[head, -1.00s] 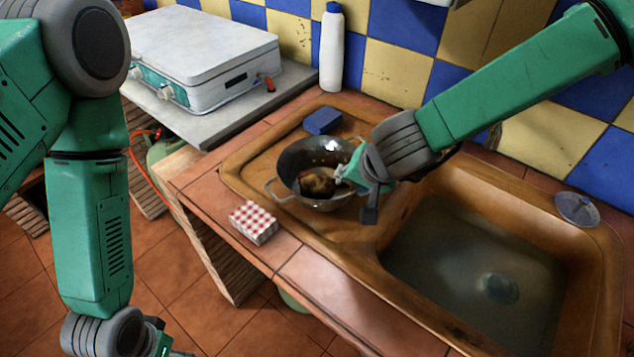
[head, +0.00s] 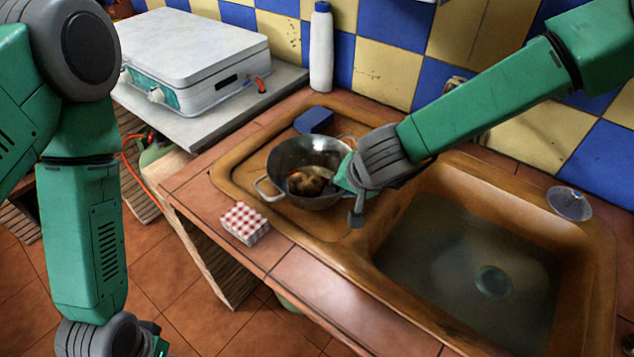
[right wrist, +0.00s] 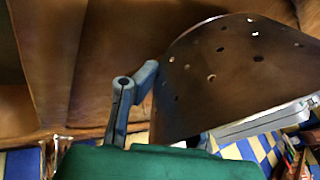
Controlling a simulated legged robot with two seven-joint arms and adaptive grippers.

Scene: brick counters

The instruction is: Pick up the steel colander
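The steel colander (head: 283,185) stands on the wooden-coloured drainboard left of the basin, with a loop handle at its left and a brownish lump (head: 306,181) inside. My right gripper (head: 347,196) is at its right rim, with one dark finger hanging outside the wall. In the right wrist view the perforated wall (right wrist: 225,80) fills the middle, with a grey finger (right wrist: 135,90) beside it. The other finger is hidden, and the visible one stands spread. I cannot tell whether it touches the wall. My left gripper (head: 157,346) is cut off at the bottom left.
A blue sponge (head: 313,120) lies behind the colander, and a red-checked box (head: 244,223) on the tiles in front. The basin (head: 450,250) is at right, with a strainer disc (head: 569,203) on its rim. A white bottle (head: 321,50) and stove (head: 195,55) stand behind.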

